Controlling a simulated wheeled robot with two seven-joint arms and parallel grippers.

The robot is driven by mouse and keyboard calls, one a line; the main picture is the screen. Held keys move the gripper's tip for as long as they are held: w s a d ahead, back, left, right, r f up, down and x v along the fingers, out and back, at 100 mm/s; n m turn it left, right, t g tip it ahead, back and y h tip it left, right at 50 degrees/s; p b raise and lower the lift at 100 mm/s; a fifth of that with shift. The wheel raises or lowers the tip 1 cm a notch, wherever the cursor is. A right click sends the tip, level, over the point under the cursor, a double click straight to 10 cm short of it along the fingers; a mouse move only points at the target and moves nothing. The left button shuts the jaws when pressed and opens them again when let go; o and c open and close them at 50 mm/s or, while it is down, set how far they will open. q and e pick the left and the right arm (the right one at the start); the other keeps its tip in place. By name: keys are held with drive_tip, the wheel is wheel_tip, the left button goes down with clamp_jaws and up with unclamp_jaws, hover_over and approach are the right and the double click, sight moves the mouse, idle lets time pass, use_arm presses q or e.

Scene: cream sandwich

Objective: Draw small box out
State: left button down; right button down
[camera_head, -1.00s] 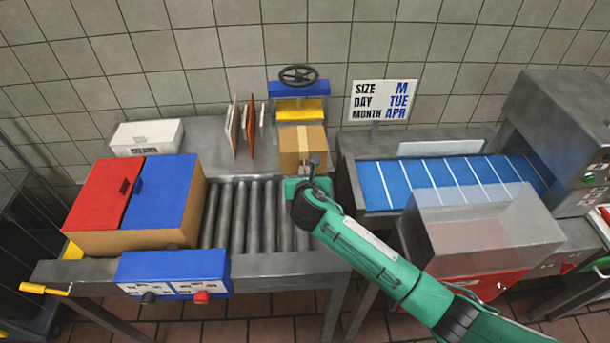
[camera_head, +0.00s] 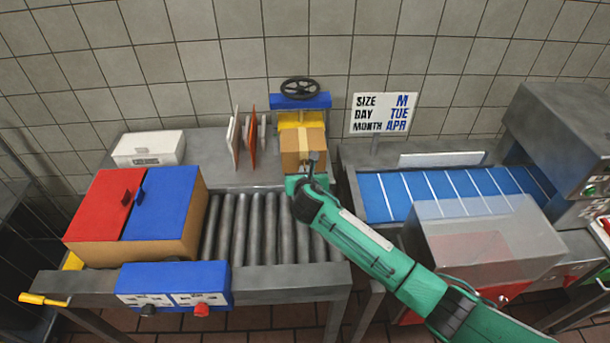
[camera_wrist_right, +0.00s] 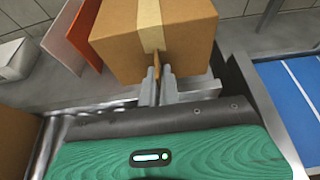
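The small box (camera_head: 302,147) is brown cardboard with a pale tape strip. It is in front of the yellow part of the press at the back centre. In the right wrist view, the box (camera_wrist_right: 120,35) is just beyond the fingertips. My right gripper (camera_head: 309,172) is at its near side. Its two fingers, seen in the wrist view (camera_wrist_right: 157,85), are close together around a thin brown tab at the box's near face. The arm hides part of the box's lower front, and I cannot tell whether its base touches the surface. My left gripper is not in view.
The yellow and blue press (camera_head: 302,104) with a handwheel stands behind the box. Upright panels (camera_head: 247,137) are to its left. Metal rollers (camera_head: 262,228) lie in front, with a red and blue lidded carton (camera_head: 185,238) left of them. A blue conveyor (camera_head: 385,195) is at right.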

drive_tip(key=shift+w, duration=1.2)
drive_tip(key=shift+r, duration=0.1)
drive_tip(key=shift+p, duration=0.4)
drive_tip(key=c, duration=1.6)
unclamp_jaws()
drive_tip(key=shift+o, duration=0.2)
drive_tip(key=shift+s, duration=0.2)
drive_tip(key=b+v, duration=0.2)
drive_tip(key=v, duration=1.1)
drive_tip(key=shift+s, duration=0.2)
